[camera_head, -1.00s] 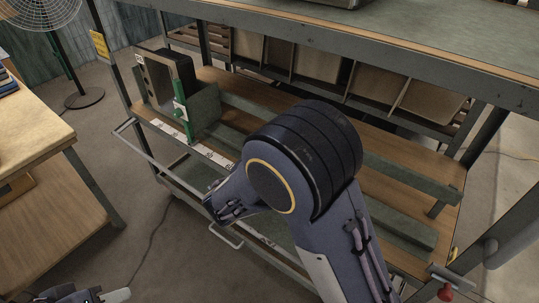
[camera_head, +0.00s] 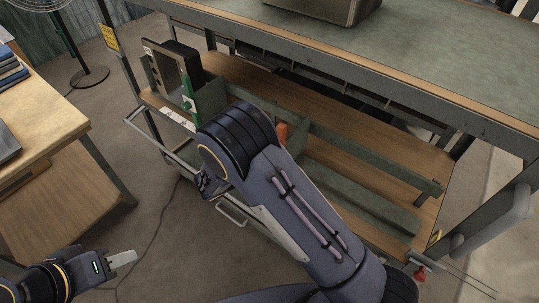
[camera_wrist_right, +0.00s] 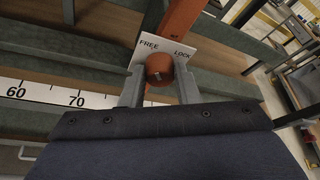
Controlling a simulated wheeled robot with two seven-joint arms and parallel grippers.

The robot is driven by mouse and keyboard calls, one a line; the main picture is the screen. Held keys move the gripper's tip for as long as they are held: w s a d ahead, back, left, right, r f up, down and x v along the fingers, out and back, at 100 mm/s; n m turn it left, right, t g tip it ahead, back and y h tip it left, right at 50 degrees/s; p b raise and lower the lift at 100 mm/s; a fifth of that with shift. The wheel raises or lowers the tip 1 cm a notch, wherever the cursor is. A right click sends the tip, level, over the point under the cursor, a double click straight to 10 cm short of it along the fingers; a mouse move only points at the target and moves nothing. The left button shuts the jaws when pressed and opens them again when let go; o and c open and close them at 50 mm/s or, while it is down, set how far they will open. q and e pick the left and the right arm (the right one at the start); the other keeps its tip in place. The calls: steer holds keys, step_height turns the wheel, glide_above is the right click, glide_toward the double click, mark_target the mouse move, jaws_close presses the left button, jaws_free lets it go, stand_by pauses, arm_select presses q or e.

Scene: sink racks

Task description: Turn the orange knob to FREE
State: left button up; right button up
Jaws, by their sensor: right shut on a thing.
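The orange knob (camera_wrist_right: 160,70) sits on a white label plate (camera_wrist_right: 205,52), with FREE printed at the left and LOCK at the right. My right gripper (camera_wrist_right: 160,80) is shut on the knob, one grey finger on each side. Which word the knob points to, I cannot tell. An orange bar (camera_wrist_right: 181,18) runs up behind the plate; a bit of orange (camera_head: 281,132) shows behind my right arm in the head view. There the knob and right gripper are hidden. My left gripper (camera_head: 121,260) is at the lower left, away from the rack, its finger gap unclear.
A steel rack (camera_head: 440,95) with a green-grey top and a wooden lower shelf (camera_head: 330,110) surrounds the work place. A frame with a green upright (camera_head: 188,95) stands at its left end. A numbered scale strip (camera_wrist_right: 50,95) runs along the front. A wooden table (camera_head: 45,100) is at left.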

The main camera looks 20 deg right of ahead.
steer(key=shift+n, duration=0.4)
steer(key=shift+h+p, duration=0.3)
steer(key=o, duration=1)
steer(key=shift+a, duration=0.1)
steer(key=shift+c, duration=0.2)
steer(key=b+v, duration=0.1)
steer(key=v, duration=0.6)
steer(key=shift+a, duration=0.35)
steer(key=shift+r, duration=0.15)
